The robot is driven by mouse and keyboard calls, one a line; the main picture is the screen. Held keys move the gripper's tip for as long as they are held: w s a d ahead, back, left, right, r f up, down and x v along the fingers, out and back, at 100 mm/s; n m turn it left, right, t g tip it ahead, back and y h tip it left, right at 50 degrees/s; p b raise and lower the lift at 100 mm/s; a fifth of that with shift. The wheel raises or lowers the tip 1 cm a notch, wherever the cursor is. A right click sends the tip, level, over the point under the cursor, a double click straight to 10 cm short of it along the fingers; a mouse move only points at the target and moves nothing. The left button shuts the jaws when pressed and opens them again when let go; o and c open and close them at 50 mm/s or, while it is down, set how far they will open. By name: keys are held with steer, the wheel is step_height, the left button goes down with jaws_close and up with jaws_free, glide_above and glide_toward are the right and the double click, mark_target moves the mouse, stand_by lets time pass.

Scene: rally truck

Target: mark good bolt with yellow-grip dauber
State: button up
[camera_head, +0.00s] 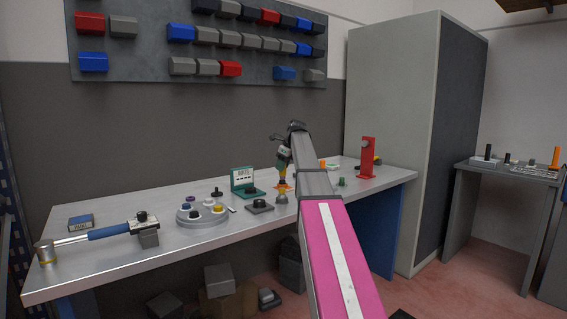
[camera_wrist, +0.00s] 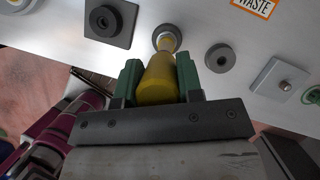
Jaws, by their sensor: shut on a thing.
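My gripper (camera_wrist: 158,82) is shut on the yellow-grip dauber (camera_wrist: 158,85), its green fingers on either side of the yellow grip. The dauber points away from the wrist, its end at a round grey piece (camera_wrist: 164,36) on the bench; I cannot tell whether they touch. In the head view my gripper (camera_head: 284,162) is over the middle of the bench, with the yellow grip partly hidden. A light square plate with a metal bolt stub (camera_wrist: 284,85) lies right of the gripper in the wrist view. I cannot tell which bolt is the good one.
On the metal bench (camera_head: 120,210) are a round tray (camera_head: 190,217) of coloured-ring parts, a green case (camera_head: 242,178), a blue-handled tool (camera_head: 108,232) and a red stand (camera_head: 367,160). A dark square plate (camera_wrist: 122,35) and dark round piece (camera_wrist: 220,58) flank the dauber.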

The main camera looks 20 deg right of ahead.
mark_target(282, 176)
steer(key=shift+w+a+f, duration=0.1)
steer(key=shift+w+f, duration=0.15)
steer(key=shift+f, duration=0.45)
steer(key=shift+f, duration=0.85)
steer(key=shift+f, duration=0.6)
steer(key=shift+w, duration=0.1)
steer(key=shift+w+a+r, duration=0.1)
steer(key=shift+w+a, duration=0.05)
steer(key=shift+w, duration=0.15)
steer(key=shift+s, duration=0.15)
stand_by(0.5)
steer(key=shift+s+d, duration=0.3)
steer(key=shift+s, duration=0.4)
